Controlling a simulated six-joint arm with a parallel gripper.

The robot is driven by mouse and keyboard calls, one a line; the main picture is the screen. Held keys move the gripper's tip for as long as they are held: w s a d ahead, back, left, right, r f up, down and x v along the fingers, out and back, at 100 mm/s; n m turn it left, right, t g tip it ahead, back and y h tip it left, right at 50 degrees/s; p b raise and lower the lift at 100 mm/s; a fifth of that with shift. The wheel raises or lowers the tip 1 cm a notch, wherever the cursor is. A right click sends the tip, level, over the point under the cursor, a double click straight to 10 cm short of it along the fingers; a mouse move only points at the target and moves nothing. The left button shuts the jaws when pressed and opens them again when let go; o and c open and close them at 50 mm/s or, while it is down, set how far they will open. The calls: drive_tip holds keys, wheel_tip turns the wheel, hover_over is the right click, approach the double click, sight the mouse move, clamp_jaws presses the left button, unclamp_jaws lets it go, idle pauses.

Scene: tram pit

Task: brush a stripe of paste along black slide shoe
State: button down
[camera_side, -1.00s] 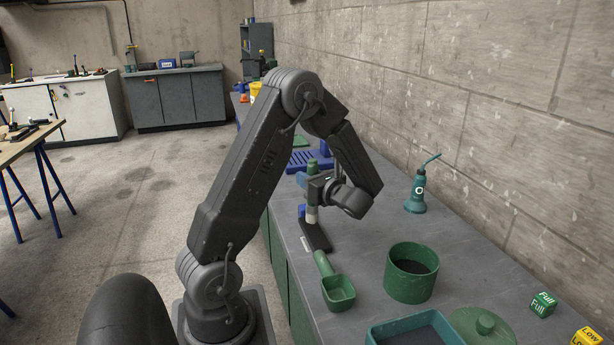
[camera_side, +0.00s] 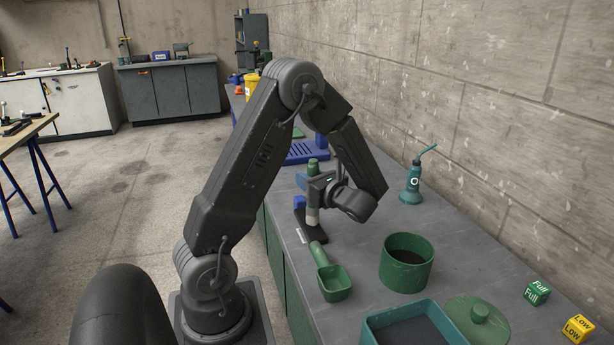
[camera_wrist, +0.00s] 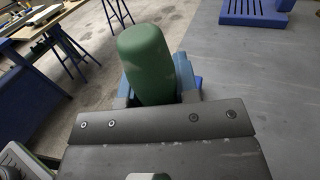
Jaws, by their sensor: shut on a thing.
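My gripper (camera_side: 316,188) is shut on a brush with a thick green handle (camera_side: 313,167). The handle stands upright between the fingers and also fills the middle of the wrist view (camera_wrist: 146,62). The brush's pale lower end (camera_side: 312,215) points down at the black slide shoe (camera_side: 318,234), which lies flat on the grey bench. The brush tip is at or just above the shoe; contact is unclear. No paste stripe can be made out on the shoe. A round green pot (camera_side: 386,265) with dark contents stands to the right.
A green scoop (camera_side: 333,284) lies just in front of the shoe. A teal tray (camera_side: 372,322), a green lid (camera_side: 480,315), and Full (camera_side: 537,292) and Low (camera_side: 577,328) blocks are nearer. A teal squirt bottle (camera_side: 411,187) stands by the wall. A blue slatted rack (camera_side: 306,151) is behind.

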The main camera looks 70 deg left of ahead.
drive_tip(key=d, duration=0.5)
drive_tip(key=shift+d+f, duration=0.4)
idle(0.6)
drive_tip(key=shift+f, duration=0.15)
drive_tip(key=shift+a, duration=0.1)
drive_tip(key=a, duration=1.1)
drive_tip(key=shift+a, duration=0.4)
idle(1.7)
